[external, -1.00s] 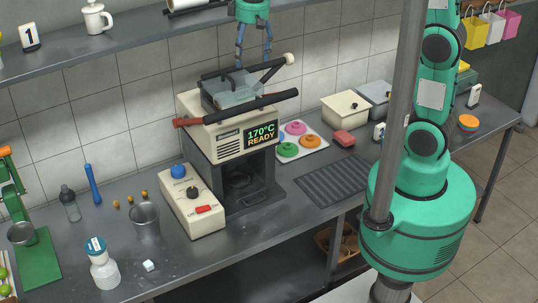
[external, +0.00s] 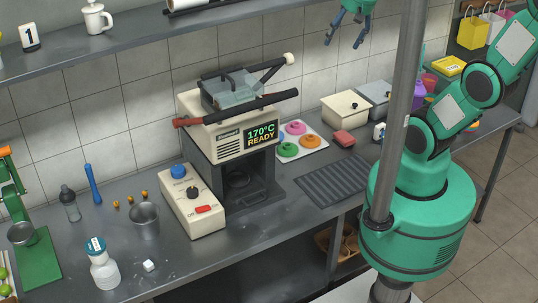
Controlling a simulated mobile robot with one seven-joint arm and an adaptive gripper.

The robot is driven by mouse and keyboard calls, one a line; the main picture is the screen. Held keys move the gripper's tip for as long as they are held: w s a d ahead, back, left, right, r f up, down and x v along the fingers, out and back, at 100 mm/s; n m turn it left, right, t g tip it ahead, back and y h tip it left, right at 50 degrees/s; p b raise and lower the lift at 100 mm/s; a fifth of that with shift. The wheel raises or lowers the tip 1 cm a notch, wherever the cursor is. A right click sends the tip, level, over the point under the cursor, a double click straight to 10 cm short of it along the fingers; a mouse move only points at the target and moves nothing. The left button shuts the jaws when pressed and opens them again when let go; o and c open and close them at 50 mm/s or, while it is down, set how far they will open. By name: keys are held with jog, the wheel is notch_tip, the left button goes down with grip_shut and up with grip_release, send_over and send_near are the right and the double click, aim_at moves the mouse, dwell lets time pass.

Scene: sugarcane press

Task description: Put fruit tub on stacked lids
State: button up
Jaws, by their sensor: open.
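My gripper (external: 347,42) is at the top of the picture, with its fingers apart and nothing between them. It hangs high above the counter, to the right of the press. A small orange stack (external: 473,127), perhaps the stacked lids, is at the right end of the counter and mostly hidden behind my arm. I cannot tell for sure which thing is the fruit tub. A purple container (external: 418,90) and a red one (external: 429,80) stand at the back right, partly hidden by the pole and my arm.
The press (external: 235,125) reads 170°C READY. A white tray (external: 318,137) holds pink, green and orange rings. A grey pole (external: 398,110) stands before the counter.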

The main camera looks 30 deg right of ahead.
jog(key=s+d+f+m+t, duration=0.1)
jog(key=s+d, duration=0.3)
jog(key=s, duration=0.2)
jog(key=shift+d+f+h, duration=0.15)
jog(key=shift+d+h, duration=0.15)
notch_tip(320, 180, down, 13)
jog(key=b, duration=1.3)
